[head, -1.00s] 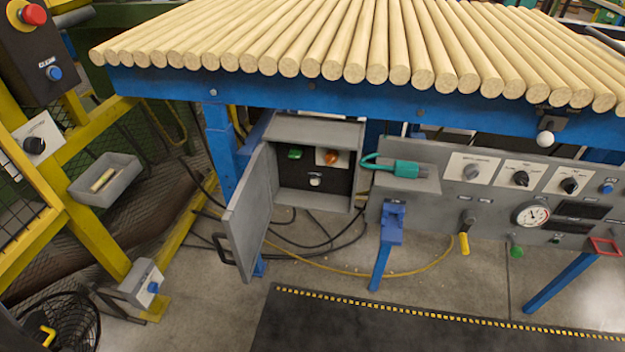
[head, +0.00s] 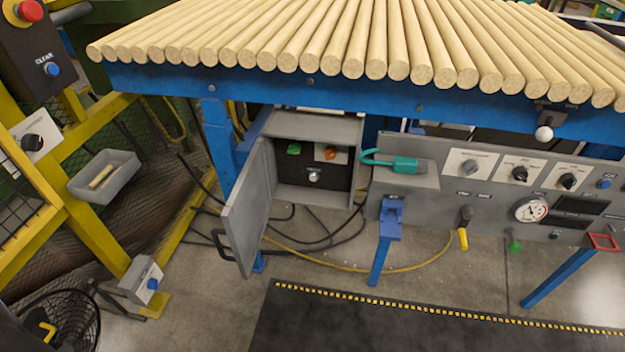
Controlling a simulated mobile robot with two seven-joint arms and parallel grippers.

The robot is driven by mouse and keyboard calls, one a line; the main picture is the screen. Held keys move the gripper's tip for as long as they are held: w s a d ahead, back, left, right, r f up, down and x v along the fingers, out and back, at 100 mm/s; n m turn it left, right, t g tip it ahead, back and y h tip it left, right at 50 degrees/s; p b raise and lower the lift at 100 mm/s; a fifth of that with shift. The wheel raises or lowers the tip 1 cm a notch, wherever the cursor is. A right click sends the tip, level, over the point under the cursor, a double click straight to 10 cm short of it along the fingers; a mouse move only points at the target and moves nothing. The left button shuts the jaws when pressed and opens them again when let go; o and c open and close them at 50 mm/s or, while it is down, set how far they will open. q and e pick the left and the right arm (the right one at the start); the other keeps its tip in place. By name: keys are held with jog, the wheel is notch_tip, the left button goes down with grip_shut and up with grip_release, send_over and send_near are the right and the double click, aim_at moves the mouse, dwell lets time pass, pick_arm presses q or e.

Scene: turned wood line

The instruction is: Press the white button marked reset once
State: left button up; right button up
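A white button (head: 314,177) sits on the dark panel inside a grey box (head: 340,199) under the blue bench frame. The box door (head: 247,212) stands open to the left. Above the button are a green button (head: 294,149) and an orange-brown knob (head: 329,154) on a pale plate. Another white round knob (head: 544,134) hangs at the bench's front edge on the right. Any lettering by either white part is too small to read. Neither of my grippers is in view.
Wooden rods (head: 330,45) cover the bench top. A yellow frame with a grey bin (head: 104,178) stands left. A dark mat (head: 400,330) lies on the floor in front.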

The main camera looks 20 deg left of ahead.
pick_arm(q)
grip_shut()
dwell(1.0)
